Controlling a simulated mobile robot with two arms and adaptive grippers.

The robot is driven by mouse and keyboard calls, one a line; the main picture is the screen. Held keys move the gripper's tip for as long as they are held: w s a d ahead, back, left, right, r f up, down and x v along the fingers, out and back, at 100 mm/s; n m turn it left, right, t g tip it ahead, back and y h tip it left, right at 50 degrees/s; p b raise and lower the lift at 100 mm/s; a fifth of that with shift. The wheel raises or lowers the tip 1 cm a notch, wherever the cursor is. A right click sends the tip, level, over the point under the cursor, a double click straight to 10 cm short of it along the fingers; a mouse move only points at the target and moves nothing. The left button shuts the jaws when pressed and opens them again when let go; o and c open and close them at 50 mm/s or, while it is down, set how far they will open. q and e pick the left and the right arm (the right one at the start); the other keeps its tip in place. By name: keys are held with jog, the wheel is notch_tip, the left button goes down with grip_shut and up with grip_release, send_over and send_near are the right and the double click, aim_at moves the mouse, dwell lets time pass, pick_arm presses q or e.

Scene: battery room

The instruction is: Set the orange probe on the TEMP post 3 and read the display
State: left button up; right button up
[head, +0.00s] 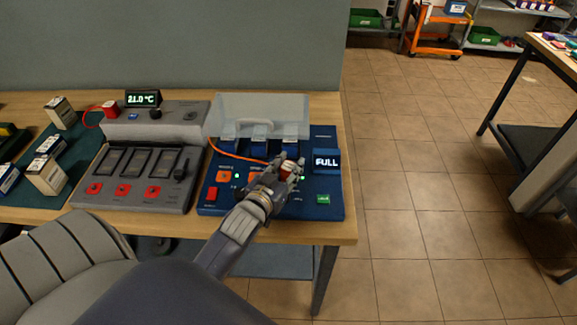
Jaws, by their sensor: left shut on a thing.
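My left gripper (287,172) is shut over the blue unit (207,197), around a small orange-red and white piece (288,167), which looks like the orange probe. An orange cable (235,156) runs across the blue unit toward it. Orange squares (223,176) sit left of the gripper; their labels are too small to read. The gripper hides the panel beneath it, so I cannot tell whether the probe touches post 3. A display (143,98) on the grey unit reads 21.0 °C. A blue screen (326,160) reads FULL. My right gripper is out of view.
A clear raised cover (262,110) stands behind the gripper over blue blocks. The grey unit (150,130) with slots and red buttons is to the left. Small boxes (47,174) lie on a green mat farther left. The wooden table edge (348,222) is close on the right.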

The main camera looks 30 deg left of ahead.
aim_at(285, 173)
pick_arm(q)
jog(key=shift+f, duration=0.45)
jog(key=o, duration=0.9)
jog(key=shift+p+v, duration=1.25)
jog(key=shift+v, duration=1.6)
jog(key=shift+p+v, duration=1.05)
jog(key=shift+v, duration=1.6)
jog(key=shift+f, duration=0.1)
